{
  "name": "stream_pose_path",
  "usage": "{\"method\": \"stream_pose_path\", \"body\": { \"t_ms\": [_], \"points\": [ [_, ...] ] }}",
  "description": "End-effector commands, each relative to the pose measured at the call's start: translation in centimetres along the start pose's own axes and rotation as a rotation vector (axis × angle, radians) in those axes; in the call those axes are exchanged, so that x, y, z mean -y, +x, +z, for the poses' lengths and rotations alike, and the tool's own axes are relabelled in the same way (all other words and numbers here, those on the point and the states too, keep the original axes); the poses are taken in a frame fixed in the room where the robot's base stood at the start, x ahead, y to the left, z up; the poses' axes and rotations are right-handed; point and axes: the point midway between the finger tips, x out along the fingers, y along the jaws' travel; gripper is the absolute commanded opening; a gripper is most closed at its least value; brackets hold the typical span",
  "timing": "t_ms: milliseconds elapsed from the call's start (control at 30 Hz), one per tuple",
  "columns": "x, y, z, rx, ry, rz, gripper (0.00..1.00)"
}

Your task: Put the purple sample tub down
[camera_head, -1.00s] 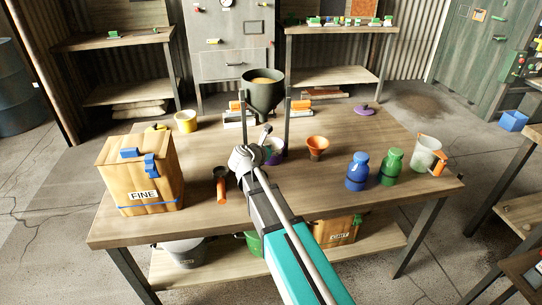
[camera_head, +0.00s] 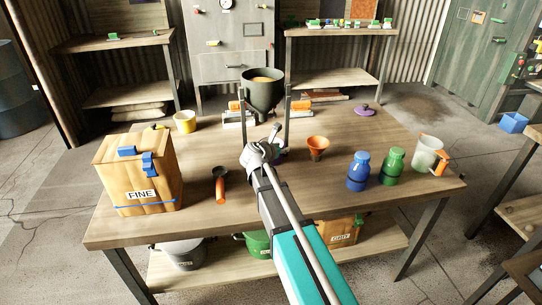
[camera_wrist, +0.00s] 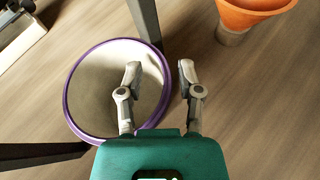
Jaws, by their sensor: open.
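The purple sample tub, round with a purple rim and a pale inside, stands upright on the table between the dark legs of a stand. I cannot tell whether either finger touches the tub.
The stand's dark hopper (camera_head: 263,92) rises behind my gripper. An orange funnel (camera_head: 318,146) stands close to the right. Blue (camera_head: 358,172) and green (camera_head: 392,167) bottles stand right. The front middle of the table is clear.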

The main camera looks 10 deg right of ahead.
Motion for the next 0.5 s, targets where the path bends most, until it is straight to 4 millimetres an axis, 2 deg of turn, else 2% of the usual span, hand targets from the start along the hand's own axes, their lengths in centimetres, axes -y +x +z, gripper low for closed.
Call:
{"method": "stream_pose_path", "body": {
  "t_ms": [300, 500],
  "points": [
    [-0.01, -0.03, 0.00, 0.000, 0.000, 0.000, 0.47],
    [-0.01, -0.03, -0.01, 0.000, 0.000, 0.000, 0.10]
  ]
}}
